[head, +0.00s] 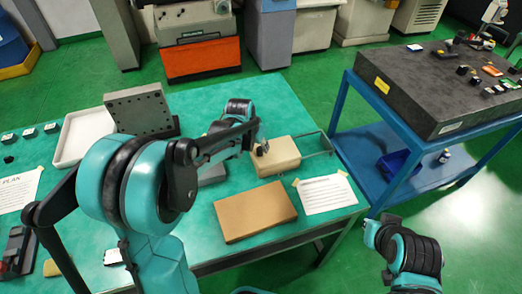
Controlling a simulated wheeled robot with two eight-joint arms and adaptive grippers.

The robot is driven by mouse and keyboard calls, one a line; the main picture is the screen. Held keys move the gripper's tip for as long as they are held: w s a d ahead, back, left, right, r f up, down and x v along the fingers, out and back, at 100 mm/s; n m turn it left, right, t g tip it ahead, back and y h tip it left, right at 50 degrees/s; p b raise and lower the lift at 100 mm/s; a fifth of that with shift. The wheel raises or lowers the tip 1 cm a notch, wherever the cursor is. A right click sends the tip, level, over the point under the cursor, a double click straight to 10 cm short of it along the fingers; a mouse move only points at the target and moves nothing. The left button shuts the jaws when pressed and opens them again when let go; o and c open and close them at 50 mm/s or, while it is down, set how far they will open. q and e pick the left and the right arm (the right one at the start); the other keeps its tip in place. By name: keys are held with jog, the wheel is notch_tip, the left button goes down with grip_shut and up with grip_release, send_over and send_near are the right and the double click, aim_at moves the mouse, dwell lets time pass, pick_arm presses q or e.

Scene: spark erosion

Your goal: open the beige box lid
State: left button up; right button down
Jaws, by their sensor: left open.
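The beige box (282,159) sits on the green table near its right side, and its lid looks closed. My left gripper (262,147) is open at the box's upper left edge, just over or touching it; I cannot tell which. The gripper and wrist hide the box's left back corner. Part of my right arm's end (378,229) shows at the lower right, away from the table, and its fingers are not clear.
A flat brown box (255,211) and a white printed sheet (327,194) lie in front of the beige box. A thin metal frame (318,143) is at its right. A white tray (83,136) and a perforated grey block (138,110) stand at the left. A blue cart (350,142) stands right of the table.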

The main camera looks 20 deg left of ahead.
aim_at(260, 148)
pick_arm(q)
jog(key=shift+b+x, duration=0.5)
jog(key=shift+x, duration=1.35)
jog(key=shift+d, duration=0.1)
jog(key=shift+c, duration=0.4)
grip_shut()
jog(key=w+d, duration=0.2)
jog(key=d, duration=0.2)
jog(key=w+d, duration=0.3)
jog(key=d, duration=0.1)
jog(key=w+d+p, duration=0.1)
jog(key=w+d, duration=0.2)
jog(key=shift+d, duration=0.4)
jog(key=shift+o, duration=0.4)
grip_release()
jog(key=shift+r, duration=0.1)
